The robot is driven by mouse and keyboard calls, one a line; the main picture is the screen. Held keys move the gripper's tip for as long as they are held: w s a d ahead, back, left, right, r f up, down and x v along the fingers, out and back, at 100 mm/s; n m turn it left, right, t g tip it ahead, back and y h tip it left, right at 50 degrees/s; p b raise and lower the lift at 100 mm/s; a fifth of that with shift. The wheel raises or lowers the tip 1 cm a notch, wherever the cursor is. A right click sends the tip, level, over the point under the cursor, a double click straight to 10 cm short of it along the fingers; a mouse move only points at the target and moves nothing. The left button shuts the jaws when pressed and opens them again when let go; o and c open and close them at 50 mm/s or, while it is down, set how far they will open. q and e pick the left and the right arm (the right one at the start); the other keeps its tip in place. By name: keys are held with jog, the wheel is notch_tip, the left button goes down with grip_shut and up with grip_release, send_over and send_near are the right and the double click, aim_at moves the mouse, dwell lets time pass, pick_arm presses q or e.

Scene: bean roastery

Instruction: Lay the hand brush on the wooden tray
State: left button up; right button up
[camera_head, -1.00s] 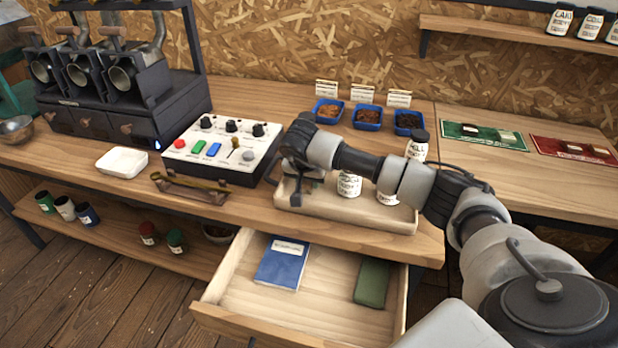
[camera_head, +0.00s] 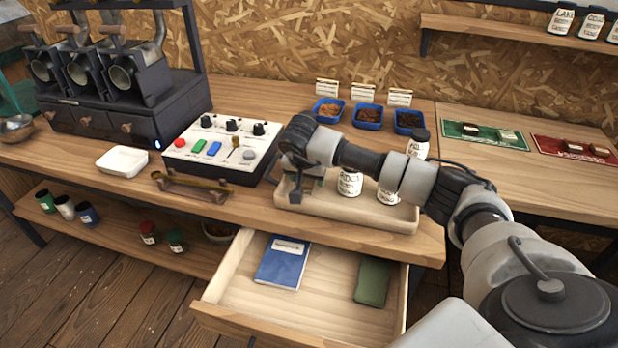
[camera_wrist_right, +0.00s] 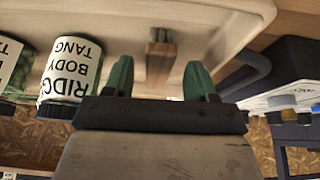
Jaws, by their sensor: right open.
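The wooden tray (camera_head: 345,217) is a pale board with rounded corners on the bench, right of the control box. It fills the top of the right wrist view (camera_wrist_right: 215,22). My right gripper (camera_head: 304,190) is low over its left end. In the right wrist view its green fingers (camera_wrist_right: 160,78) are apart. A small brown wooden piece, seemingly the hand brush (camera_wrist_right: 159,58), shows between them against the tray, with no finger visibly pressing on it. In the head view my gripper hides it. My left gripper is not in view.
White labelled jars (camera_head: 349,183) stand on the tray right of my gripper; one also shows in the right wrist view (camera_wrist_right: 70,75). The control box (camera_head: 222,148) is close on the left.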

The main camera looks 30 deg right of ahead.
jog(key=v, duration=1)
jog(key=shift+s+r, duration=0.15)
jog(key=shift+r, duration=0.2)
jog(key=shift+a, duration=0.1)
jog(key=shift+c, duration=0.2)
dwell(0.4)
